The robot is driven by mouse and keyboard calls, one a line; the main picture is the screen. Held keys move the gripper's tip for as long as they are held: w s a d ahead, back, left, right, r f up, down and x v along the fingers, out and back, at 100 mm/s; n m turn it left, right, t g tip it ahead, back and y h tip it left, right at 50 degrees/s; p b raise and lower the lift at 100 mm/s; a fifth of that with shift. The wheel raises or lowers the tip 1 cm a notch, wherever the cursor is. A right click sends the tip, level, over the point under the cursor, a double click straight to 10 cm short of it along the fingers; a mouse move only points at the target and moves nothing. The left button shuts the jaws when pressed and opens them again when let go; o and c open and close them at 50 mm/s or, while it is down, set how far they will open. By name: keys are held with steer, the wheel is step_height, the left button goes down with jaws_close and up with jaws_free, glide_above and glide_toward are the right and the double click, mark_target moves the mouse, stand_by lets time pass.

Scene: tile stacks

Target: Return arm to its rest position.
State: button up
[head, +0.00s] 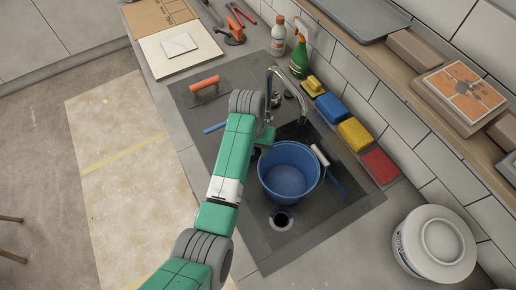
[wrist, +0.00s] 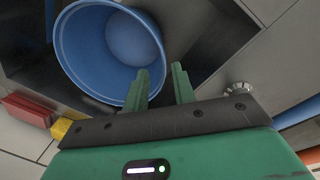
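My green arm reaches over the sink in the head view, and its end sits beside the faucet (head: 285,85), left of the blue bucket (head: 289,180). The bucket looks empty. In the head view the fingers are mostly hidden by my wrist.
Blue, yellow and red blocks (head: 381,166) line the wall side of the sink. A paint roller (head: 320,158) lies by the bucket. A trowel (head: 204,87) lies at the sink's far left. A green spray bottle (head: 299,58) and white tub (head: 436,243) stand on the counter.

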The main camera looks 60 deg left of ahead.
stand_by(0.6)
